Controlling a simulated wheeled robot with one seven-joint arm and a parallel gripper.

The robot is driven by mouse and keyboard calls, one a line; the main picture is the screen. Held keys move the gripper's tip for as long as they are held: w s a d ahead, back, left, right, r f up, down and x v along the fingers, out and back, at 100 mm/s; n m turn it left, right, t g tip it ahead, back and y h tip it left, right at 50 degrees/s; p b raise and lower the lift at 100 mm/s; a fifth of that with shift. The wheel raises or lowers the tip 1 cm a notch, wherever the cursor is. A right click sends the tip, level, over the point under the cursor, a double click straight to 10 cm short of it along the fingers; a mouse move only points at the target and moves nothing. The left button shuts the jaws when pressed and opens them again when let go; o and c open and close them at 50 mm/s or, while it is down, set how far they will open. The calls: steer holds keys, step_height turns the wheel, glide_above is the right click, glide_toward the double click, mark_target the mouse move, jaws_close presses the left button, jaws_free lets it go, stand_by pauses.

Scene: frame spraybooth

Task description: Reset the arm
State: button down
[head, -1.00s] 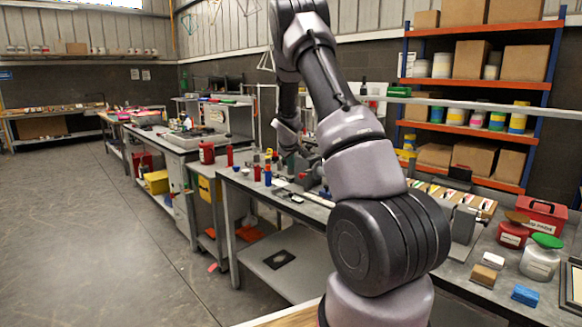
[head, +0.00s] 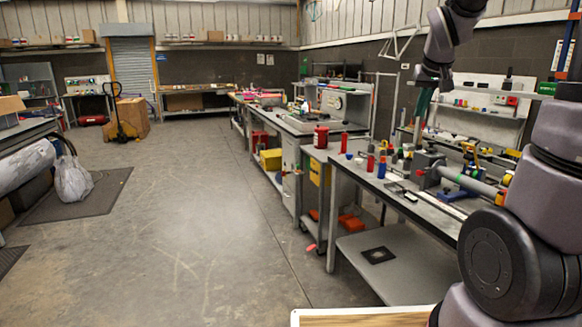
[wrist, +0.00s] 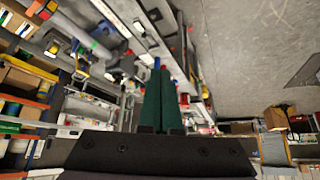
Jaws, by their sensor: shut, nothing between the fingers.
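My arm (head: 510,255) shows at the right of the head view, bent upward and out of the top edge. My gripper (head: 422,108) hangs down from it above the workbench, with its dark green fingers pointing down. In the wrist view the green fingers of my gripper (wrist: 159,72) lie together, shut, with nothing held between them. The gripper is clear of the bench and touches nothing that I can see.
The workbench (head: 350,245) below carries red and blue containers, a vise (head: 428,165) and a grey cylinder (head: 468,181). Open concrete floor (head: 190,230) lies to the left. A yellow pallet truck (head: 118,122) and a white bag (head: 73,182) stand farther left.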

steer(key=s+a+r+m+y, duration=0.1)
steer(key=s+a, duration=0.4)
steer(key=s, duration=0.6)
steer(key=s+a+r+m+y, duration=0.1)
steer(key=s+a, duration=0.4)
steer(key=s, duration=0.6)
steer(key=shift+s+r+t+y, duration=0.3)
steer(key=shift+r+y, duration=0.25)
steer(key=shift+y, duration=0.05)
steer(key=shift+a, duration=0.1)
